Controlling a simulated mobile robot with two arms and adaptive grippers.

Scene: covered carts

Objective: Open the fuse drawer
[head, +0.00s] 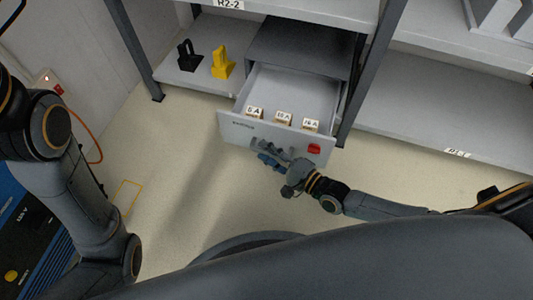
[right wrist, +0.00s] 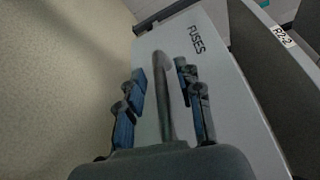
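The grey fuse drawer (head: 235,124) is pulled well out of its dark housing (head: 300,50) on the lower shelf. Small blocks marked 6 A, 10 A and 16 A (head: 283,118) stand inside behind its front. A red patch (head: 314,148) is on the front's right side. My right gripper (head: 265,155) is at the drawer front. In the right wrist view, the bar handle (right wrist: 166,95) lies between its blue-padded fingers (right wrist: 163,82), with gaps on both sides, so the gripper is open around it. The front reads FUSES (right wrist: 196,39). My left gripper is out of view.
A black stand (head: 187,55) and a yellow stand (head: 222,62) are on the shelf left of the housing. Dark rack posts (head: 133,48) flank this bay. A blue-black unit (head: 30,235) is at lower left. The floor before the drawer is clear.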

